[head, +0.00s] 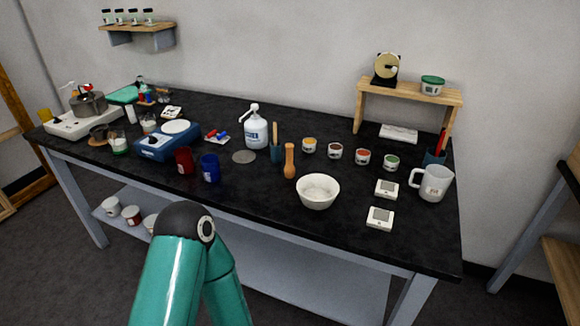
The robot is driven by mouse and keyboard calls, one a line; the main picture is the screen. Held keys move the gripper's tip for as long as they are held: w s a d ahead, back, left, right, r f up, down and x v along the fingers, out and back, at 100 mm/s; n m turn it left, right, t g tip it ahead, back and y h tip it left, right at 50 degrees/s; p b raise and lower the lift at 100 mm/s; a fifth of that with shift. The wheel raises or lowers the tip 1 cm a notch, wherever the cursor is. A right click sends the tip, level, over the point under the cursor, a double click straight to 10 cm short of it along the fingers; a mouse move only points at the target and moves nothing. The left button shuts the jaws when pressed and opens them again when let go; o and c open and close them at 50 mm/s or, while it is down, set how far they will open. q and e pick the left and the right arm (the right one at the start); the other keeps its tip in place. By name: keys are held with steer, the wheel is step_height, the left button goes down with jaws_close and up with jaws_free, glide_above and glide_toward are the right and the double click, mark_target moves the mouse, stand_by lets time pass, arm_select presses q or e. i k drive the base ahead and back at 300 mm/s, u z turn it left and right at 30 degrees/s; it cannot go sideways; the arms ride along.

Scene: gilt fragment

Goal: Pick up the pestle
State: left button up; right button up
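The pestle (289,161) is a brown wooden piece on the black bench top, just left of the white mortar bowl (318,191). It looks upright, but I cannot be sure that it is not lying down. It is apart from the bowl. A teal arm link of mine with a dark joint rises at the bottom, left of the middle, in front of the bench. Neither of my grippers shows in the head view.
A white pump bottle (256,132) and a dark cup (276,153) with a brush or stick stand left of the pestle. Several small jars (335,151) stand behind the bowl. A white jug (433,183) stands at right. The bench front edge (290,231) is clear.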

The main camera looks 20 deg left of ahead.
mark_target(289, 169)
steer(key=k, duration=1.05)
steer(key=u, duration=0.75)
steer(key=i, duration=1.45)
steer(key=u, duration=0.4)
